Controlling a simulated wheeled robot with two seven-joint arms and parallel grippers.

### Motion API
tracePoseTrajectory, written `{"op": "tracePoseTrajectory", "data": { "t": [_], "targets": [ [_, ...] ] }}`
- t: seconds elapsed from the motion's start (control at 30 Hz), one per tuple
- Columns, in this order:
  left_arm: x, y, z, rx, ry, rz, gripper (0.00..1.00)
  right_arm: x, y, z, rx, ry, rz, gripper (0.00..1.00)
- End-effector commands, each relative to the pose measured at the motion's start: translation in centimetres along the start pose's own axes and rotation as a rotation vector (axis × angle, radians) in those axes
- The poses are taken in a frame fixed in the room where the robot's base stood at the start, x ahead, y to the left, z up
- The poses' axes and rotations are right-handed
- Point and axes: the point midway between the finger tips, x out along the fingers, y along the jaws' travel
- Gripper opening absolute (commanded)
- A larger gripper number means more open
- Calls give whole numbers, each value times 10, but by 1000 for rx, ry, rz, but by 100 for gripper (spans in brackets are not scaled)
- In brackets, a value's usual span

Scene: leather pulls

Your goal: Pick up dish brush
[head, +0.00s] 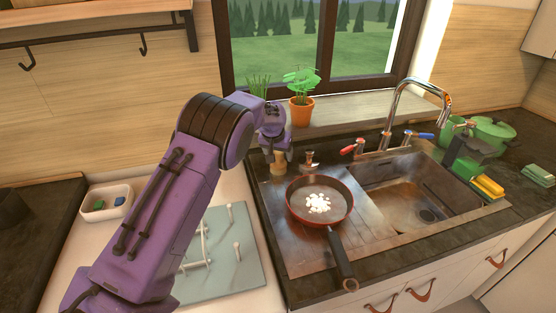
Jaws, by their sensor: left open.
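My left arm reaches in from the left, and its open gripper (280,154) is at the back edge of the counter, left of the sink. A small tan, wooden-looking thing (278,167) stands right under the gripper, partly covered by it; it may be the dish brush. I cannot tell whether the fingers touch it or are around it. A second small thing with a dark top and a pale base (309,161) stands just to its right, apart from the gripper. My right gripper is not in view.
A red pan (335,222) with white bits inside sits on the drainboard. The sink (404,196) and faucet (418,84) are to the right. Potted plants stand on the windowsill (352,113) behind the gripper. Sponges (488,187) and a green pot (493,134) are far right.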

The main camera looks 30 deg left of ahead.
Motion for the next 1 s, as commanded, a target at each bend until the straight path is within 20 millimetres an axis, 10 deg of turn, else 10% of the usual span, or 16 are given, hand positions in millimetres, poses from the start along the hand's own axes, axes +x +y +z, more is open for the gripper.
{"op": "tracePoseTrajectory", "data": {
  "t": [0.23,0.43,1.0],
  "targets": [
    [5,-1,0,-2,1,0,72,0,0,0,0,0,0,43],
    [5,-1,1,-2,0,-1,13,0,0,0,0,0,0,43],
    [-22,-1,-12,-2,5,0,12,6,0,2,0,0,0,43]
  ]
}}
